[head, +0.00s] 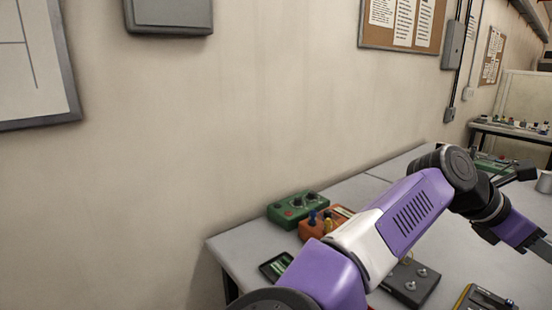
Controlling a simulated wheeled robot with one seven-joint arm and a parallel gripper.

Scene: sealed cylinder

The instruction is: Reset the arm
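My arm, purple and white with dark joints, reaches from the bottom middle up and to the right across the head view, above a grey table (236,262). It bends at a dark elbow joint near the upper right, then slopes down to the right. My gripper (541,246) is at the right edge and only partly in frame. Its fingertips are cut off or too small to read, so I cannot tell whether it is open or holds anything.
A green control box (297,207), an orange box (318,228), a dark tray (275,267), a grey box with knobs (412,284) and a yellow-black device (484,298) sit on the table around my arm. A wall (200,130) stands behind. A second table (512,131) is far right.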

